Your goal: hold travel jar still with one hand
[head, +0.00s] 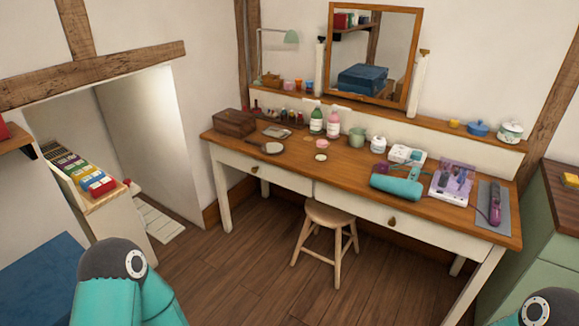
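A dressing table (290,168) with a wooden top stands against the far wall. I cannot tell for sure which thing on it is the travel jar. A small white jar (378,146) stands upright near the middle, right of a green cup (357,137). A small pink round item (322,144) and a pale green round item (321,157) lie left of it, nearer the front. Only teal and dark links of my arms show at the bottom left and bottom right corners. Neither gripper is in view, and nothing touches the items on the table.
Two bottles (333,124), a wooden box (234,122) and a hand mirror (271,148) are on the table's left half. A teal cylinder (397,187), a purple rack (453,182) and a grey mat (494,207) crowd its right. A stool (330,217) stands in front; the floor (235,262) is otherwise clear.

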